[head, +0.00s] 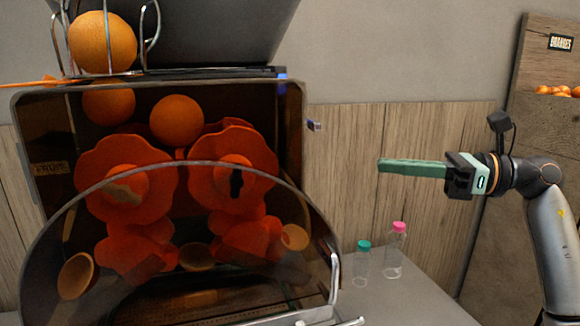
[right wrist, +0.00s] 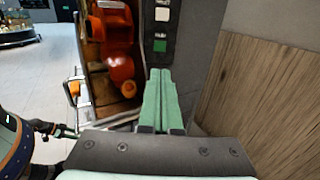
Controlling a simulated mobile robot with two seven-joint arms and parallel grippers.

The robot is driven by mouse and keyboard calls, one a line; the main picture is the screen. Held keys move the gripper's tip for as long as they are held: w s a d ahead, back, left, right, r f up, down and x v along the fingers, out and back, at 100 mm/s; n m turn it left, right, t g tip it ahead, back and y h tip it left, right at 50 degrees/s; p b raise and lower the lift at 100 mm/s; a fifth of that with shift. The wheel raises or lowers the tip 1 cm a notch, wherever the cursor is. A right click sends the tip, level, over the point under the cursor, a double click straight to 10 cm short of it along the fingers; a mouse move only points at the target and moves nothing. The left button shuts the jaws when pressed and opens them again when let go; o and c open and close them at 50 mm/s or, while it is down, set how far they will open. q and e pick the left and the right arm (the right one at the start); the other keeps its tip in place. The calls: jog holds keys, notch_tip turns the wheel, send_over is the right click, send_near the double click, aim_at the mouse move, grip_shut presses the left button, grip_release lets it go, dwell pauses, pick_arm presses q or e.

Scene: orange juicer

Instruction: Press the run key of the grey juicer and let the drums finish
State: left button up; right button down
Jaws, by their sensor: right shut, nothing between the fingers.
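The grey juicer (head: 292,130) fills the left of the head view, with orange drums (head: 125,185) behind a clear curved cover (head: 190,165). In the right wrist view, a dark side panel (right wrist: 158,28) carries a white key (right wrist: 162,14) and a green key (right wrist: 160,46). Which one is the run key I cannot tell. My right gripper (head: 381,166) is shut and empty, apart from the juicer on its right. Its fingertips (right wrist: 159,72) show just below the green key in the right wrist view. My left gripper (right wrist: 66,131) shows small at the left there; its jaws are unclear.
Oranges sit in the wire feeder (head: 150,25) on top and behind the cover. Two clear bottles, one green-capped (head: 362,262) and one pink-capped (head: 396,252), stand on the counter (head: 420,300) below my right gripper. A wood-panelled wall (head: 400,130) stands behind.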

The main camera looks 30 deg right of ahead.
dwell(0.4)
pick_arm(q)
jog(key=shift+y, duration=0.3)
jog(key=shift+s+a+r+p, duration=0.4)
jog(key=shift+a+r+p, duration=0.3)
jog(key=shift+p, duration=0.65)
jog(key=shift+s+a+r+p, duration=0.4)
jog(key=shift+r+p, duration=0.4)
jog(key=shift+p, duration=0.5)
pick_arm(e)
jog(key=x, duration=1.4)
jog(key=shift+d+f, duration=0.1)
pick_arm(q)
jog(key=shift+w, duration=0.1)
pick_arm(e)
jog(key=shift+w, duration=0.1)
pick_arm(q)
jog(key=shift+w+a+f, duration=0.1)
jog(key=shift+w+a, duration=0.15)
jog(key=shift+w, duration=0.1)
pick_arm(e)
jog(key=shift+w+a, duration=0.35)
jog(key=shift+a, duration=0.2)
pick_arm(q)
jog(key=shift+b, duration=0.3)
